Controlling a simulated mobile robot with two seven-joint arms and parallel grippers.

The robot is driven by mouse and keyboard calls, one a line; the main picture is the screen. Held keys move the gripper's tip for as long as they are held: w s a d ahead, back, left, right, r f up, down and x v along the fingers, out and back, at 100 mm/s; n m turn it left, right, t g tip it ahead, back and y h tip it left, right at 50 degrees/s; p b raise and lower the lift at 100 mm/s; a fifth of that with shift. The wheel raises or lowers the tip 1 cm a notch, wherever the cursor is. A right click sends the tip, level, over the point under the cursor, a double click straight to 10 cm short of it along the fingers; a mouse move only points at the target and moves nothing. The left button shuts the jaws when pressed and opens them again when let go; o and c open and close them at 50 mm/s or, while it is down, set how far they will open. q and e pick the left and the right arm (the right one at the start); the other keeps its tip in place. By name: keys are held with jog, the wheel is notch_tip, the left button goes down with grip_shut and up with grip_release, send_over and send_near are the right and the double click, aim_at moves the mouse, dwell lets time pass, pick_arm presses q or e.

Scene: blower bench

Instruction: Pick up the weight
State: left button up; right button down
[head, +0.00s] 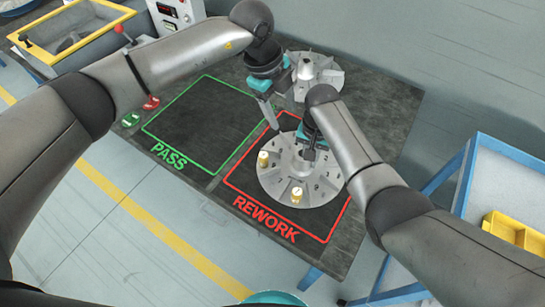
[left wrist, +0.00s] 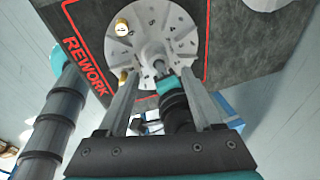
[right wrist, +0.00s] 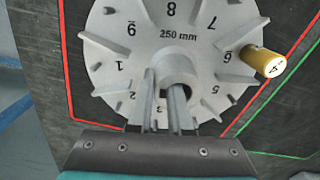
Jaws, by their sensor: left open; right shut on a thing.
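Two small brass weights with white tops sit on the rim of a grey finned wheel (head: 327,185): a left one (head: 263,158) and a front one (head: 296,194). Both show in the left wrist view, an upper one (left wrist: 121,27) and a lower one (left wrist: 125,75). The right wrist view shows one weight (right wrist: 262,62) near number 6. My left gripper (head: 268,113) is open and empty, above and behind the wheel. My right gripper (head: 309,151) is at the wheel's hub (right wrist: 178,68), shut on what appears to be its wall; the exact contact is partly hidden.
The wheel lies inside the red REWORK outline (head: 265,218). The green PASS area (head: 200,120) to its left is empty. A second finned wheel (head: 325,75) stands behind, close to my arms. A blue cart with a yellow bin (head: 515,230) is at the right.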

pick_arm(q)
jog(key=w+d+r+m+t+h, duration=0.35)
jog(key=d+r+h, duration=0.9)
jog(key=r, duration=0.55)
jog(key=w+a+r+n+t+y, duration=0.1)
jog(key=w+a+r+n+t, duration=0.15)
jog(key=w+n+t, duration=0.35)
jog(key=w+a+r+n+t+y, duration=0.15)
jog(key=r+n+t, duration=0.3)
jog(key=n, duration=0.45)
jog(key=w+a+f+n+t+y, duration=0.2)
jog(key=w+a+f+n+y, duration=0.3)
jog(key=n, duration=0.3)
jog(key=n+g+y, duration=0.7)
jog(key=g+y, duration=0.1)
jog(key=g, duration=0.7)
send_near(263, 155)
jog(key=f, duration=0.2)
jog(key=w+f, duration=0.1)
jog(key=f, duration=0.1)
jog(key=shift+f, duration=0.25)
jog(key=shift+w+f, duration=0.2)
jog(key=shift+f, duration=1.3)
jog(key=shift+w+f, duration=0.2)
jog(key=shift+f, duration=1.25)
jog(key=shift+c, duration=0.4)
